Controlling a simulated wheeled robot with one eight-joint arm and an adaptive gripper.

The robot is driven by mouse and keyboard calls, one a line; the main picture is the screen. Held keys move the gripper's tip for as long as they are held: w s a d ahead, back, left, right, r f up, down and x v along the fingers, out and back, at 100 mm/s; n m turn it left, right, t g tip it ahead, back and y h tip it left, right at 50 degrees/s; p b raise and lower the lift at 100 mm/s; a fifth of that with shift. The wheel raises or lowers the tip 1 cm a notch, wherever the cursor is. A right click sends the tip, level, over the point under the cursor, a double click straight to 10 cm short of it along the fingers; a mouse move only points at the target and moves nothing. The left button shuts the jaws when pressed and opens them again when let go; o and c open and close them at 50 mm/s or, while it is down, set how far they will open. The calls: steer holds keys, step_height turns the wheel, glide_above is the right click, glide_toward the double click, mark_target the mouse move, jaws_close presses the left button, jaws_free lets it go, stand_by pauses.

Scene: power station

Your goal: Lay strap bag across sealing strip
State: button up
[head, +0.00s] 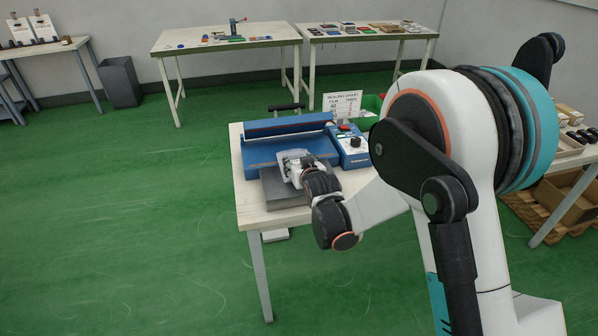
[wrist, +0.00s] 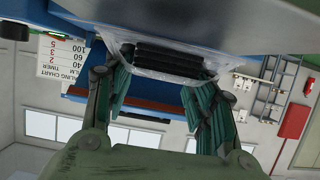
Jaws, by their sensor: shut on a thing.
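The blue sealer (head: 262,150) stands on the table with its long bar (head: 287,125) raised at the back. My gripper (head: 296,163) is over the sealer's front side, above a grey block. It is shut on the strap bag (wrist: 150,68), a clear bag with black ribbed straps inside. In the wrist view the bag sits between the two green fingers of my gripper (wrist: 166,78). A reddish-brown strip (wrist: 150,103) shows behind the fingers on the blue body; I cannot tell whether it is the sealing strip. My gripper and the bag hide part of the sealer in the head view.
The grey block (head: 284,190) lies in front of the sealer. The control box (head: 350,148) with a knob and red button is at the right. The table's front left top (head: 252,208) is bare.

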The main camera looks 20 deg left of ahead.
step_height(320, 180, down, 2)
steer(key=shift+f, duration=0.1)
steer(key=o, duration=1.1)
steer(key=shift+c, duration=0.2)
steer(key=shift+s+r, duration=0.1)
steer(key=shift+r, duration=0.1)
steer(key=p+v, duration=0.3)
steer(key=v, duration=0.8)
steer(key=shift+s+d+r+p, duration=0.15)
steer(key=shift+s+d+p, duration=0.15)
steer(key=shift+p, duration=0.1)
